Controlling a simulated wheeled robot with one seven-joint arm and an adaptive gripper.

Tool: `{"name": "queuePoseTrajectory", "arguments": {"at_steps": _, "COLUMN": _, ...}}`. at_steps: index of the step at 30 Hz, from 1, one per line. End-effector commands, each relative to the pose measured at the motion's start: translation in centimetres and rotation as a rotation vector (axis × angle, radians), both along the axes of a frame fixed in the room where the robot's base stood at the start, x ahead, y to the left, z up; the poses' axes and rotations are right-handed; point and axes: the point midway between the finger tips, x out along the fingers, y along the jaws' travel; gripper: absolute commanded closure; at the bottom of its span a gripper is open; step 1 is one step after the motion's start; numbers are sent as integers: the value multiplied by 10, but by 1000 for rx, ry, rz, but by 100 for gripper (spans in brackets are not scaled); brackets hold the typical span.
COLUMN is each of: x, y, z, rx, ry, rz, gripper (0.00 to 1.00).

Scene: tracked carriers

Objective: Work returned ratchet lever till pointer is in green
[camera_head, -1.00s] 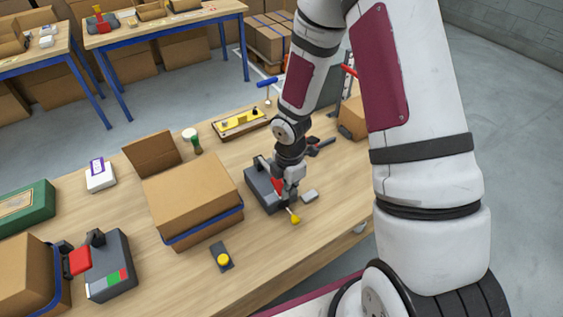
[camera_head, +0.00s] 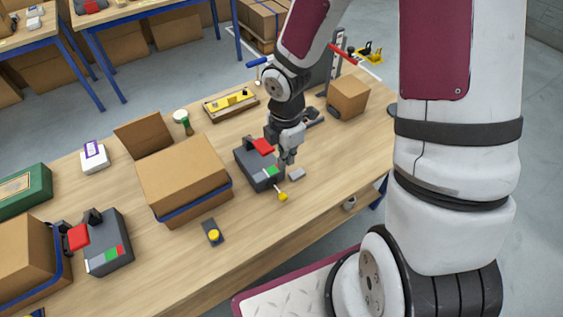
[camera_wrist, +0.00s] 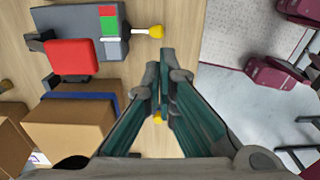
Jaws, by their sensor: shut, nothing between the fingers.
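The grey ratchet unit (camera_head: 249,172) stands on the bench right of the open carton. Its red lever handle (camera_head: 262,146) is at the back of its top; it also shows in the wrist view (camera_wrist: 74,57). The red, green and white gauge (camera_wrist: 109,25) is in view, its green band (camera_wrist: 108,26) in the middle; I cannot make out the pointer. A yellow knob (camera_head: 283,197) on a rod sticks out from the unit. My gripper (camera_head: 288,160) is shut and empty beside the unit's right side, apart from the red handle. The fingertips (camera_wrist: 166,55) show in the wrist view.
A second grey unit (camera_head: 112,232) with a red handle stands at front left beside a strapped carton. The open carton (camera_head: 182,175) stands left of the first unit. A yellow button (camera_head: 213,235) lies near the front edge. Bench right of my gripper is fairly clear.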

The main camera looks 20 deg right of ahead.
Motion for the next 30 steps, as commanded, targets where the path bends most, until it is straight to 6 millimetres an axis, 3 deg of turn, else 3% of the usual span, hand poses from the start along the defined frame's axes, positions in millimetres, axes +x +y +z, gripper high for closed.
{"name": "queuePoseTrajectory", "arguments": {"at_steps": 3, "x": -7, "y": -2, "z": 15, "rx": 0, "ry": -2, "rz": -3, "gripper": 100}}
{"name": "queuePoseTrajectory", "arguments": {"at_steps": 8, "x": -11, "y": -3, "z": 23, "rx": 0, "ry": -1, "rz": -2, "gripper": 100}}
{"name": "queuePoseTrajectory", "arguments": {"at_steps": 30, "x": -11, "y": -2, "z": 23, "rx": 0, "ry": 0, "rz": -1, "gripper": 100}}
